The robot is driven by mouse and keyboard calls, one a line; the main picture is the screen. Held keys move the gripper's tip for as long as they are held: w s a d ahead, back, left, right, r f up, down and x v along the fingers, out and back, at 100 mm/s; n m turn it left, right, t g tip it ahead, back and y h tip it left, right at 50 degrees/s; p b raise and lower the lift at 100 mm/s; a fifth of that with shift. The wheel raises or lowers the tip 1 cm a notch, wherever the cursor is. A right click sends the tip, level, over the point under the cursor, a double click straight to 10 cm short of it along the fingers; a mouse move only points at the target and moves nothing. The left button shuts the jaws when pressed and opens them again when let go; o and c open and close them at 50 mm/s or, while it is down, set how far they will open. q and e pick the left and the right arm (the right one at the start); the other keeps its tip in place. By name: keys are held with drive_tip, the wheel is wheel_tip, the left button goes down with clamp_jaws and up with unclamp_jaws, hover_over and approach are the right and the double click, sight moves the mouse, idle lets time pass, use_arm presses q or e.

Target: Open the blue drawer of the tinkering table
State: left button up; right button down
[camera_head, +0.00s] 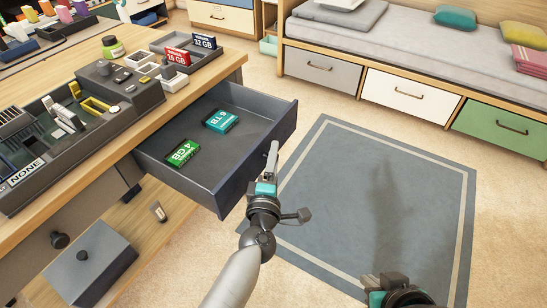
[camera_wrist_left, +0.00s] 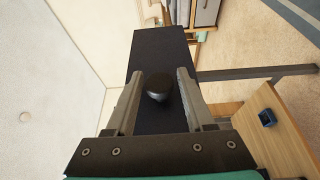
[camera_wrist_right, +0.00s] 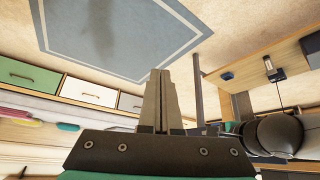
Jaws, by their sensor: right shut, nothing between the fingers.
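The dark blue drawer (camera_head: 238,150) of the tinkering table (camera_head: 210,82) is pulled well out in the head view. A teal 6 TB piece (camera_head: 221,120) and a green 4 GB piece (camera_head: 182,153) lie inside it. My left gripper (camera_head: 272,158) is at the drawer's outer front. In the left wrist view the dark drawer front (camera_wrist_left: 160,48) shows a round black knob (camera_wrist_left: 158,88) between the spread fingers, with visible gaps on both sides. Contact with the knob cannot be told. My right gripper (camera_head: 385,282) is low at the bottom right, its fingers (camera_wrist_right: 160,100) shut and empty.
A blue-grey rug (camera_head: 370,190) covers open floor on the right. A bench with grey, white and green drawers (camera_head: 410,92) stands behind. The tabletop holds trays and small parts.

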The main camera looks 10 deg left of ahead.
use_arm(q)
drive_tip(key=shift+o, duration=0.9)
drive_tip(key=shift+s, duration=0.1)
drive_tip(key=shift+s, duration=0.6)
drive_tip(key=s+p, duration=0.3)
drive_tip(key=s, duration=1.1)
drive_tip(key=shift+d, duration=0.3)
use_arm(e)
drive_tip(key=f, duration=0.1)
drive_tip(key=s+d+f+g, duration=0.1)
drive_tip(key=f, duration=0.1)
drive_tip(key=s+f+g, duration=0.1)
drive_tip(key=f, duration=0.1)
drive_tip(key=shift+d+h, duration=0.4)
